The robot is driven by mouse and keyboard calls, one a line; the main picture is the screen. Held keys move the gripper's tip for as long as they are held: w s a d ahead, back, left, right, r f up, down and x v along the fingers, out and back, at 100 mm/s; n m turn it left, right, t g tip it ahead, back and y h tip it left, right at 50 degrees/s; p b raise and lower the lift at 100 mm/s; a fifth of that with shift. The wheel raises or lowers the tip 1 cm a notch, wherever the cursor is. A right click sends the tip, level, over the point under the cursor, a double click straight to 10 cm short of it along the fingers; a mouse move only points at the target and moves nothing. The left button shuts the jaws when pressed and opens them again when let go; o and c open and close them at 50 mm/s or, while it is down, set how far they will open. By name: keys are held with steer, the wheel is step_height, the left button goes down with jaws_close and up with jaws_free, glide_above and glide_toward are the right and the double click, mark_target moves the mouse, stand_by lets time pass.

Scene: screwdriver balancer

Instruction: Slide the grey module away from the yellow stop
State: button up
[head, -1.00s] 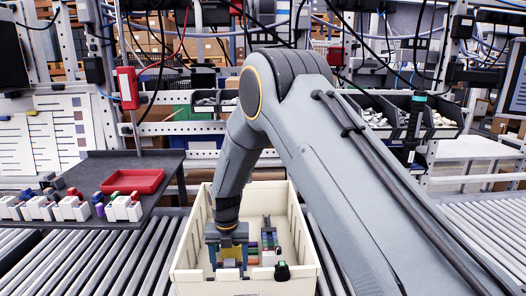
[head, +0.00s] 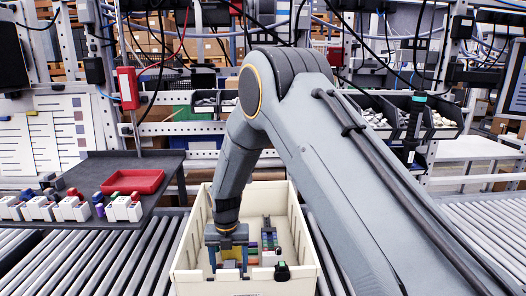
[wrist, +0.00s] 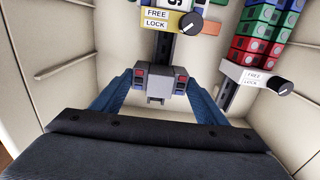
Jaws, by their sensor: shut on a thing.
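The grey module (wrist: 161,86) sits on a dark rail between my gripper's two blue fingers in the wrist view. My gripper (head: 228,264) reaches down into the cream crate in the head view and is shut on the module. The yellow stop (wrist: 178,18), with FREE and LOCK labels and a black knob, is on the same rail near the top of the wrist view. A short stretch of bare rail shows between the module and the stop, so they are apart. In the head view my gripper hides most of the module.
The cream crate (head: 307,250) surrounds the rails, its walls close to my gripper. A second rail to the right carries red, green and blue blocks (wrist: 258,45) and a white stop (wrist: 253,76) with a black knob. A red tray (head: 133,181) lies on the bench at left.

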steer(key=shift+s, duration=0.15)
stand_by(0.3)
steer(key=o, duration=1.2)
steer(key=shift+c, duration=0.2)
steer(key=shift+r, duration=0.15)
steer(key=shift+r, duration=0.85)
steer(key=shift+r+p, duration=0.1)
steer(key=shift+p, duration=0.2)
step_height(320, 180, up, 12)
steer(key=w+p, duration=0.1)
steer(key=p, duration=0.3)
